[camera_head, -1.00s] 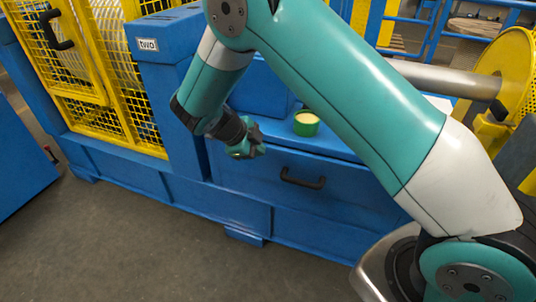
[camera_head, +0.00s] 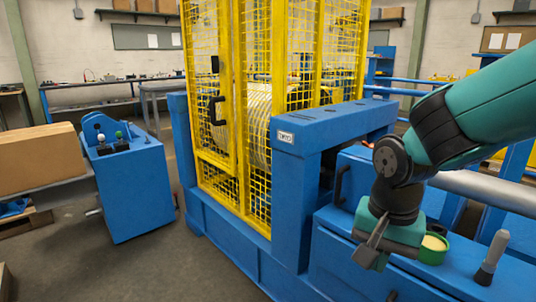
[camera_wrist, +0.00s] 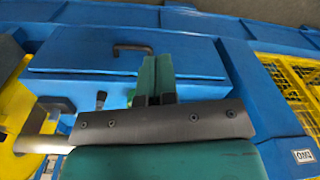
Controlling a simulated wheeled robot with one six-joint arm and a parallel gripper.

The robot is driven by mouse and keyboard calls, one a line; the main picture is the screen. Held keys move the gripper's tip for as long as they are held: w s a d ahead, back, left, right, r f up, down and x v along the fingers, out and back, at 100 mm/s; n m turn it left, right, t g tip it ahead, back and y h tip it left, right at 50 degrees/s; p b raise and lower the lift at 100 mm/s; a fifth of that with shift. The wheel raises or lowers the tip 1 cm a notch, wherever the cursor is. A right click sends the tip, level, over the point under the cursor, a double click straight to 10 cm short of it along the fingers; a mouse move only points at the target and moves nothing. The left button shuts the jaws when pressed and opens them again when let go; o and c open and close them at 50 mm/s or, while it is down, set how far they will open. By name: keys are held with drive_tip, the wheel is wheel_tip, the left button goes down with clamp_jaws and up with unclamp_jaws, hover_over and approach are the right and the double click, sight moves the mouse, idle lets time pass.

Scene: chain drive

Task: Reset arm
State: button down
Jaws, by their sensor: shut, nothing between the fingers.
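My gripper (camera_head: 372,243) is at the right of the head view, at the end of my teal arm. It hangs beside the green cup (camera_head: 433,248) with pale contents and hides part of it. In the wrist view my gripper (camera_wrist: 156,80) has its two green fingers side by side, shut and empty. They point toward the blue box with a dark handle (camera_wrist: 131,49). I cannot tell how far the fingers are from the blue surfaces.
A yellow mesh cage (camera_head: 235,130) stands behind the blue post with a label (camera_head: 286,137). A grey-topped lever (camera_head: 492,258) stands right of the cup. A blue control stand (camera_head: 135,190) is at the left. The grey floor (camera_head: 165,265) between is clear.

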drive_tip(key=s+a+r+n+y, duration=0.2)
drive_tip(key=s+r+n, duration=0.1)
drive_tip(key=s+n, duration=0.4)
drive_tip(key=s+a+r+n+y, duration=0.1)
drive_tip(key=s+r+n+y, duration=0.1)
drive_tip(key=s+n, duration=0.5)
wheel_tip(320, 180, up, 18)
drive_tip(key=m+p, duration=0.1)
drive_tip(key=p, duration=1.7)
drive_tip(key=shift+s+g, duration=0.2)
drive_tip(key=shift+g, duration=0.1)
drive_tip(key=shift+a, duration=0.1)
